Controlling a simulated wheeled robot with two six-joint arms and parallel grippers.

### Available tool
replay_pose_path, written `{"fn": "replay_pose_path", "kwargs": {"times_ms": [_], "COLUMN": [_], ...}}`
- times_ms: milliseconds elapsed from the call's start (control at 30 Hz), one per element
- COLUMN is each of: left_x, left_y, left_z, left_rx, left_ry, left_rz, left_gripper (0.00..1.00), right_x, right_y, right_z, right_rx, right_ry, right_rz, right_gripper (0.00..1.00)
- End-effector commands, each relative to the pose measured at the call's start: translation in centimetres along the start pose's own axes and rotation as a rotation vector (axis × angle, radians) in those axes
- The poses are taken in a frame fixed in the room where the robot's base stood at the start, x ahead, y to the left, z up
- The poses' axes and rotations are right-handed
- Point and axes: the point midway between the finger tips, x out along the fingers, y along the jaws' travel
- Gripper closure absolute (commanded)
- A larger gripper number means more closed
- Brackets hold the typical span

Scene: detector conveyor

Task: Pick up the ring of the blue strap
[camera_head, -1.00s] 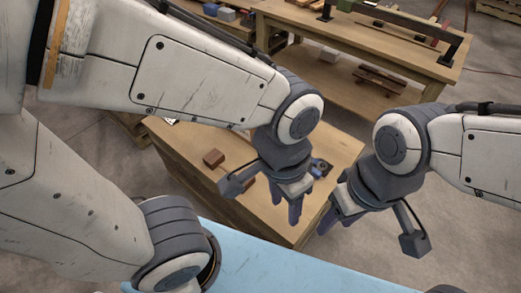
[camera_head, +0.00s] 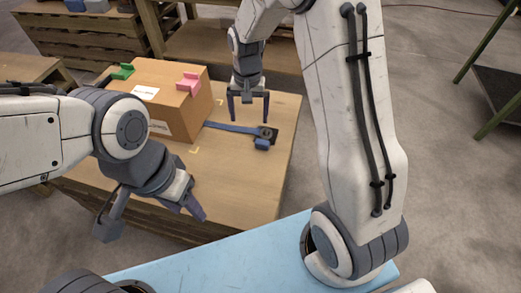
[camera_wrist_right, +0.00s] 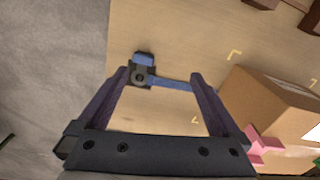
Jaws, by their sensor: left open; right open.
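The blue strap (camera_head: 228,127) lies on the wooden table, running from beside the cardboard box to a dark square fitting with a ring (camera_head: 266,133). In the right wrist view the strap (camera_wrist_right: 172,84) crosses between my fingers, and the ring (camera_wrist_right: 140,77) shows near the left finger. My right gripper (camera_head: 248,119) is open and empty, pointing down above the strap. I see no clear contact. My left gripper (camera_head: 188,207) is open at the table's near edge, well away from the strap.
The wooden table (camera_head: 236,182) is bare in front. Another table with shelves stands behind.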

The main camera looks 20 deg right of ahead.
Motion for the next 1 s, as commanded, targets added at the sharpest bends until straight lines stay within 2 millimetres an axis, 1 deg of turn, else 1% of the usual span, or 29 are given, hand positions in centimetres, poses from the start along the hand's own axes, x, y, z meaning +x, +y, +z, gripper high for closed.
{"fn": "replay_pose_path", "kwargs": {"times_ms": [33, 100, 133, 267, 500, 767, 1000], "left_x": [2.0, 2.7, 2.8, 3.3, 3.9, 4.2, 5.2], "left_y": [-0.1, -0.2, -0.2, -0.2, -0.3, -0.3, -0.4], "left_z": [0.1, 0.1, 0.1, 0.1, 0.2, 0.2, 0.2], "left_rx": [0.0, 0.0, 0.0, 0.0, 0.0, 0.0, 0.0], "left_ry": [0.001, 0.001, 0.001, 0.001, 0.001, 0.001, 0.001], "left_rz": [0.0, 0.0, 0.0, 0.0, 0.0, 0.0, 0.0], "left_gripper": [0.5, 0.5, 0.5, 0.5, 0.5, 0.5, 0.5], "right_x": [3.2, 5.0, 5.6, 7.4, 10.9, 12.5, 16.1], "right_y": [1.1, 2.1, 2.4, 3.3, 3.5, 3.7, 4.1], "right_z": [-1.6, -3.1, -3.5, -4.5, -4.5, -4.5, -4.6], "right_rx": [0.06, 0.119, 0.138, 0.179, 0.181, 0.18, 0.179], "right_ry": [-0.004, -0.002, -0.002, -0.003, -0.004, -0.003, -0.005], "right_rz": [0.006, 0.009, 0.01, 0.013, 0.013, 0.013, 0.013], "right_gripper": [0.0, 0.0, 0.0, 0.0, 0.0, 0.0, 0.0]}}
